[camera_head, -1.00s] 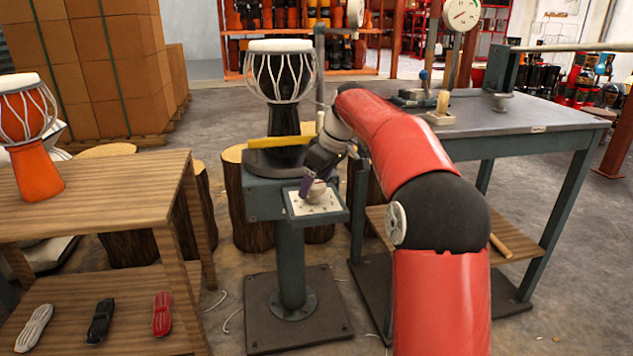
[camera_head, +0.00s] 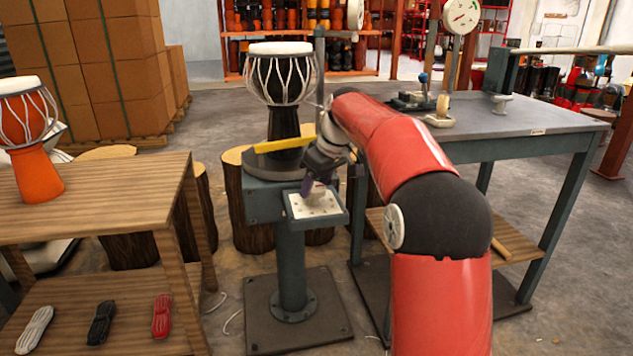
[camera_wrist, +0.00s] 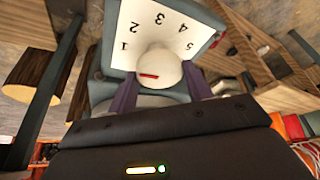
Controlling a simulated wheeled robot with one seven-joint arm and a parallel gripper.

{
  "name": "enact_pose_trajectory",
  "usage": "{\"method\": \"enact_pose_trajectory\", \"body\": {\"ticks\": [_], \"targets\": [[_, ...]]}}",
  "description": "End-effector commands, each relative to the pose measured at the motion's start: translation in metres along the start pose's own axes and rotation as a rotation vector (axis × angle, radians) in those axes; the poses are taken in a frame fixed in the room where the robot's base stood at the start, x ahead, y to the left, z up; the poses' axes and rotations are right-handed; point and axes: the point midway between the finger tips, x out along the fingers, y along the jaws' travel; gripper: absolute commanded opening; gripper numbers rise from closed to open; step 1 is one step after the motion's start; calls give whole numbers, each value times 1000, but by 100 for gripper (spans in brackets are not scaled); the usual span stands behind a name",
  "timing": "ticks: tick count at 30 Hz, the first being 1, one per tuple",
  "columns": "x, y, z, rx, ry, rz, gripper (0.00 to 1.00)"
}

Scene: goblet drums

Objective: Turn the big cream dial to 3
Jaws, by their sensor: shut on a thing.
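The big cream dial (camera_wrist: 160,72) stands on a white plate (camera_wrist: 165,35) printed with the numbers 1 to 5. A short red mark on the dial lies to the left in the wrist view, on the side of the 1 and away from the 3. My gripper (camera_wrist: 160,98) is shut on the dial, with a purple finger on each side of it. In the head view, my gripper (camera_head: 318,188) is over the plate (camera_head: 316,206) on the grey pedestal, and it mostly hides the dial.
A white-headed black drum (camera_head: 281,85) stands on the pedestal behind my gripper, with a yellow bar (camera_head: 283,145) in front of it. A grey workbench (camera_head: 500,118) is at right. A wooden table (camera_head: 95,205) with an orange drum (camera_head: 35,170) is at left.

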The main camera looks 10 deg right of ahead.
Motion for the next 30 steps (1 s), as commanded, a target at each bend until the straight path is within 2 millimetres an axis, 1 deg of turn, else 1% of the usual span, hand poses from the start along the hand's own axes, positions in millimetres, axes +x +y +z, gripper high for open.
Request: {"method": "enact_pose_trajectory", "body": {"ticks": [3, 30], "targets": [[-2, -2, -1, 86, 1, 37, 27], [-2, -6, -5, 860, 2, 358, 27]]}}
